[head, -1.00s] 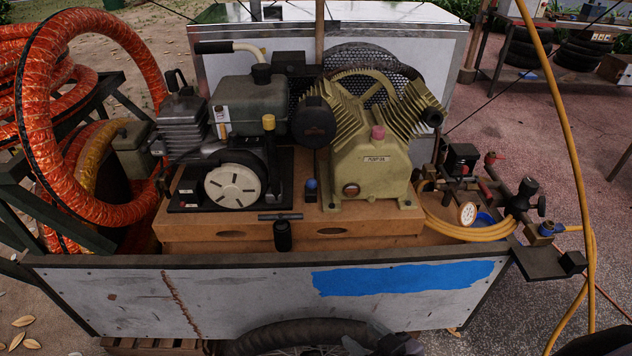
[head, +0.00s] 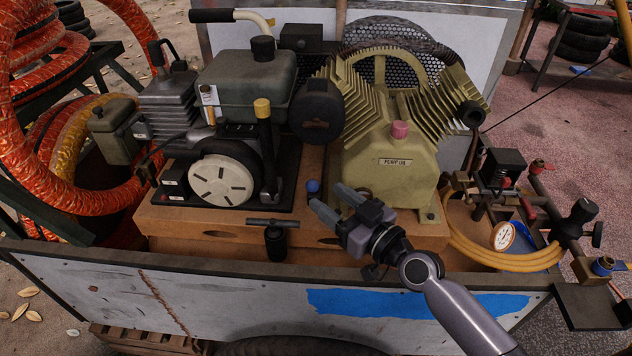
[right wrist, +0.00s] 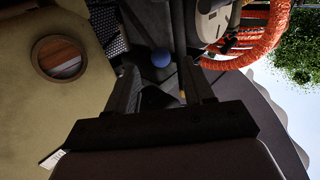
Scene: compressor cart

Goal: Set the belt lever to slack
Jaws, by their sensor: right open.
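A small lever with a round blue knob (head: 313,186) stands on the wooden deck between the engine and the pump; no marking shows which lever is the belt lever. My right gripper (head: 332,200) is open, just to the right of and nearer than the blue knob, its fingers pointing toward it. In the right wrist view the blue knob (right wrist: 161,57) appears between and slightly beyond the two open fingertips (right wrist: 160,70), with nothing held. The lever's shaft is mostly hidden. My left gripper is not in view.
The olive pump (head: 392,165) stands close to the right of my gripper. The engine with its white recoil disc (head: 218,180) and an upright yellow-topped lever (head: 263,108) are to the left. A black T-handle (head: 273,222) stands at the deck's front. The cart's front panel (head: 235,297) lies below.

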